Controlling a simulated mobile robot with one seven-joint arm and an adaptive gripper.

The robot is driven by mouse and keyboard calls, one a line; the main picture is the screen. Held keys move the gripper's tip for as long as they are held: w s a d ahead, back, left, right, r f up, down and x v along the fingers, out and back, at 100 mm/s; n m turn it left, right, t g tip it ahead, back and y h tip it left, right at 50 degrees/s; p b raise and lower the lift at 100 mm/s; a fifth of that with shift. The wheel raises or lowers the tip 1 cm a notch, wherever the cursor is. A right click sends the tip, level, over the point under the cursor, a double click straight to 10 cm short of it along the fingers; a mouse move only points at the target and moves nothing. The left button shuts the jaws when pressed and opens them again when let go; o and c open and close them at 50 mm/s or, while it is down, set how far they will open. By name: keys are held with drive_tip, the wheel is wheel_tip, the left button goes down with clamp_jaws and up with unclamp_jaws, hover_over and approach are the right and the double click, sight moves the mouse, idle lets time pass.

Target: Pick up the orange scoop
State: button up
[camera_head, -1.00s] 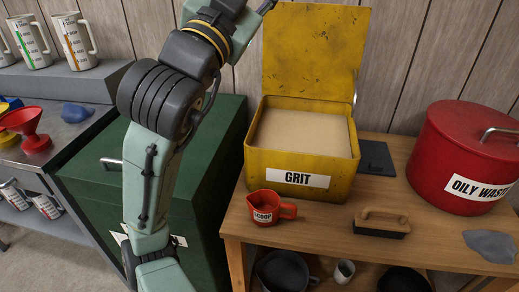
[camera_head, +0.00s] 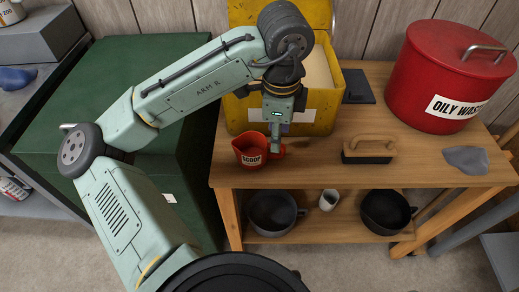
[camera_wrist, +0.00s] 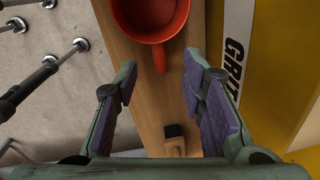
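The orange scoop (camera_head: 250,150), a cup-like vessel with a "SCOOP" label and a handle on its right, stands upright on the wooden bench near the front edge. In the wrist view the scoop (camera_wrist: 150,14) is at the top, cut off by the frame, with its handle pointing down the picture. My gripper (camera_head: 276,146) is lowered at the handle side of the scoop. In the wrist view its fingers (camera_wrist: 160,66) are spread, with the handle's end between the tips and gaps on both sides. It holds nothing.
The yellow GRIT box (camera_head: 322,124) stands open behind the scoop, close to my gripper. A wooden-handled brush (camera_head: 369,151), a grey cloth (camera_head: 466,160) and the red oily-waste bin (camera_head: 437,108) are to the right. The bench front (camera_head: 330,181) is clear.

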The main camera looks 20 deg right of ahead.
sight(283, 145)
drive_tip(key=f, duration=0.1)
drive_tip(key=d+f, duration=0.1)
drive_tip(key=f, duration=0.2)
drive_tip(key=shift+s+d+f+p, duration=0.1)
drive_tip(key=shift+d+f+p, duration=0.15)
drive_tip(key=shift+f+p, duration=0.15)
drive_tip(key=shift+f, duration=0.35)
clamp_jaws()
